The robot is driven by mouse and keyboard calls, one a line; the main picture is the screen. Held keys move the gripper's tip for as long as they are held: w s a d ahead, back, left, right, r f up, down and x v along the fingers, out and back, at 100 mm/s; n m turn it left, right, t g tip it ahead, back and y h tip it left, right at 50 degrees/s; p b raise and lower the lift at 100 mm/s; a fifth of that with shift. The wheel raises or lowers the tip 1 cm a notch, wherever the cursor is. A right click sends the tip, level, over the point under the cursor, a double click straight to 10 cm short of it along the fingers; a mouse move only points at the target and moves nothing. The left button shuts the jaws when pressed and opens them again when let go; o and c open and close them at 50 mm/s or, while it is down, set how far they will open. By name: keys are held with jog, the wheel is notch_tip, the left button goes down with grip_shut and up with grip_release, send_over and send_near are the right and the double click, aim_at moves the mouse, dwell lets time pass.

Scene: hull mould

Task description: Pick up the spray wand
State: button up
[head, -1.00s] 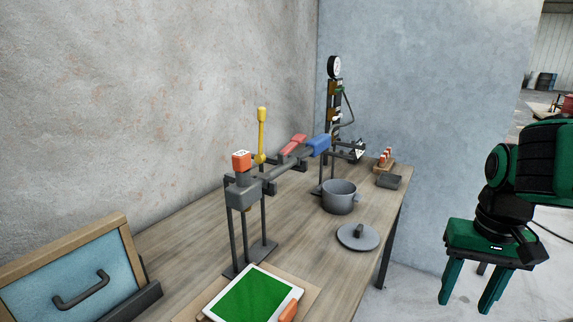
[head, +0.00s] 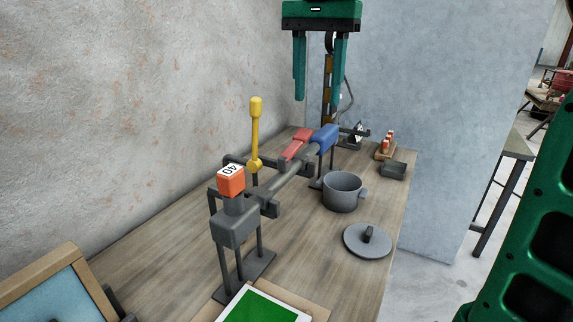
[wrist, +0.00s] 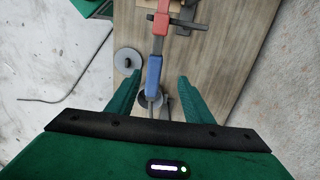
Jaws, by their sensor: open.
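What looks like the spray wand (head: 325,138) lies across a dark stand over the bench, a grey bar with a blue grip and a red part (head: 297,144). In the wrist view its blue grip (wrist: 154,71) lies between my fingers as seen, and its red part shows farther up. An orange block marked 40 (head: 231,179) tops the grey near post. A yellow upright lever (head: 255,135) stands beside the bar. My gripper (head: 318,98) is open and empty, fingers down, above the blue end in the head view. It looks apart from the wand.
A grey pot (head: 342,193) and its lid (head: 366,240) stand on the bench (head: 305,255) right of the stand. A small grey tray (head: 393,170) and orange-topped pieces (head: 388,145) lie farther back. A green-screened tablet (head: 262,306) lies in front. Walls close the left and back.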

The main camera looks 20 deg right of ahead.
aim_at(320, 133)
jog(key=shift+d+f, duration=0.15)
jog(key=shift+f, duration=1.15)
jog(key=shift+d+f, duration=0.15)
jog(key=shift+f, duration=1.1)
jog(key=shift+f, duration=0.1)
jog(key=shift+s+d+f, duration=0.1)
jog(key=shift+d+f, duration=0.05)
jog(key=shift+f, duration=1.1)
jog(key=shift+d+f, duration=0.1)
jog(key=shift+f, duration=1.15)
jog(key=c, duration=1.1)
